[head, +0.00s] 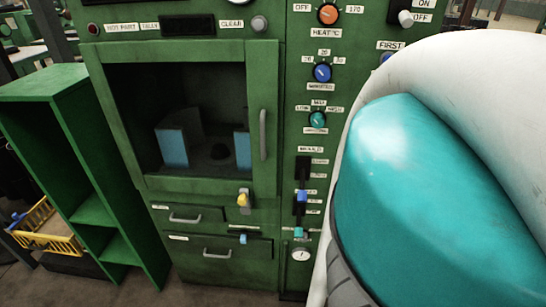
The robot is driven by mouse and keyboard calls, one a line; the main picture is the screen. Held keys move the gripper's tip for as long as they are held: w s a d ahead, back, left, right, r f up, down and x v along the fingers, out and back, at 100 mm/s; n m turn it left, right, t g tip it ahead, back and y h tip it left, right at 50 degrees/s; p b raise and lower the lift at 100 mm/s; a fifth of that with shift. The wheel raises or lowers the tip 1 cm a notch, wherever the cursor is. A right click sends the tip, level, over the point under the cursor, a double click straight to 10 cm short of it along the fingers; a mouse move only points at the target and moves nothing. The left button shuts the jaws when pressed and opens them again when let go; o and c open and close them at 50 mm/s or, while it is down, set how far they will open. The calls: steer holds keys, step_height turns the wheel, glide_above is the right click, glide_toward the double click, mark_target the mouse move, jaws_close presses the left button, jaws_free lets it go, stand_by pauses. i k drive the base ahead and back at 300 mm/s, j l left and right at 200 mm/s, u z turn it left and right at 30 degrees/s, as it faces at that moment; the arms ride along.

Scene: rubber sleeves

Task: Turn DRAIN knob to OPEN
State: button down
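No label reading DRAIN is legible in the head view, so I cannot tell which control is the DRAIN knob. The green machine (180,55) fills the middle. Low on its front are a yellow knob (243,200), a small light-blue control (243,239) and a small teal control (298,232) above a round gauge (301,254); their labels are too small to read. Higher up are an orange HEAT knob (328,13), a blue knob (322,72) and a teal LOW-MED-HIGH knob (317,120). My gripper is not in view; my white and teal arm covers the right side.
A blue slider handle (302,196) sits on the right panel. The machine's windowed door (263,135) has a vertical handle, with drawers (190,216) below. A green shelf (75,150) and a yellow basket (48,228) stand at left. Some floor (120,285) shows in front.

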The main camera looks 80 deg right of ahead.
mark_target(305, 237)
steer(key=l+z, duration=0.1)
steer(key=z, duration=0.25)
steer(key=k+l+z, duration=0.1)
steer(key=z, duration=0.25)
steer(key=l, duration=0.05)
